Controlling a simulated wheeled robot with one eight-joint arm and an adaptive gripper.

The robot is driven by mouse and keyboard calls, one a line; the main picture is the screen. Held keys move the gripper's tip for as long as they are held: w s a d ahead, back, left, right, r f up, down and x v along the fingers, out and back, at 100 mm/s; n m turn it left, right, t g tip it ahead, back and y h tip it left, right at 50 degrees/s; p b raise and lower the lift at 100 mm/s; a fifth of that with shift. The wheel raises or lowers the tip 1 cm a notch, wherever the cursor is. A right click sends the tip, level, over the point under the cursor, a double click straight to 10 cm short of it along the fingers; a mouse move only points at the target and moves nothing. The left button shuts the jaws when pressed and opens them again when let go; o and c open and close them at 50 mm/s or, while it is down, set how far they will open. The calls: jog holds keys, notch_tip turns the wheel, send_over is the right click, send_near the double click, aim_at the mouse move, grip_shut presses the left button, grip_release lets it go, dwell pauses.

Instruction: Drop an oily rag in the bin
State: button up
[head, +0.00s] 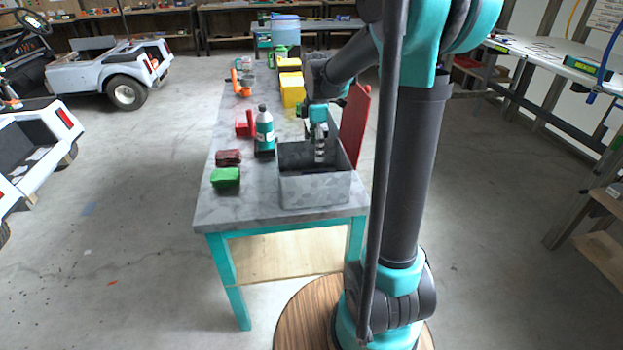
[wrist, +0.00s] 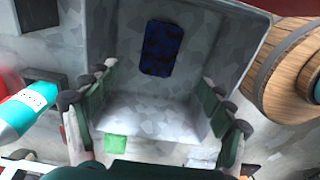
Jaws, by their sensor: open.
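The bin (head: 315,190) is a grey, mottled open box near the front right of the workbench; its wall also fills much of the wrist view (wrist: 110,30). A flat dark blue patterned cloth, seemingly a rag (wrist: 162,47), lies inside it, apart from my fingers. My gripper (head: 320,155) points down at the bin's opening. In the wrist view my gripper (wrist: 158,76) is open, fingers spread wide with nothing between them. A folded dark red cloth-like bundle (head: 228,157) and a green one (head: 226,178) lie on the bench left of the bin.
A teal bottle (head: 265,130) stands left of the bin on the grey workbench (head: 225,210). Red, orange and yellow items stand farther back. A red panel (head: 355,125) rises behind the bin's right side. White carts are parked at left.

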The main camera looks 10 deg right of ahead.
notch_tip(320, 180, up, 12)
dwell(0.5)
jog(key=shift+f, duration=0.1)
